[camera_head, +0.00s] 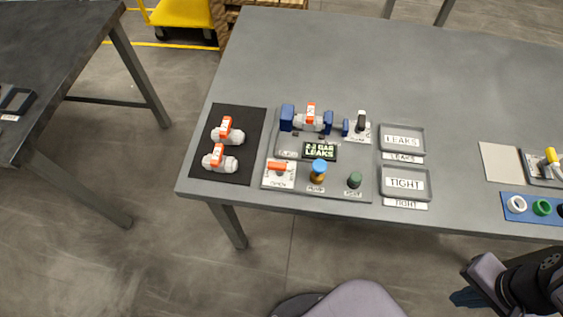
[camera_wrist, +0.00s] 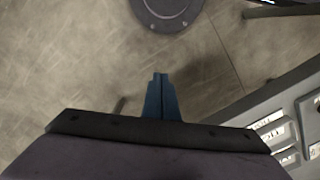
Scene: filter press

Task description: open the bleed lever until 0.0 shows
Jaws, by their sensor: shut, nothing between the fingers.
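The test rig (camera_head: 345,190) lies on the grey table. Its display (camera_head: 320,151) shows a line ending in BAR, its digits hard to read, above LEAKS. A black-handled lever (camera_head: 361,119) stands upright at the rig's back right. My gripper (camera_head: 463,298) is off the table's front edge, far right of the rig. Its blue fingers (camera_wrist: 160,95) are shut and empty.
A clamped valve (camera_head: 309,116) is behind the display. Two valves lie on a black mat (camera_head: 245,118). LEAKS (camera_head: 402,153) and TIGHT (camera_head: 405,197) trays are to the right.

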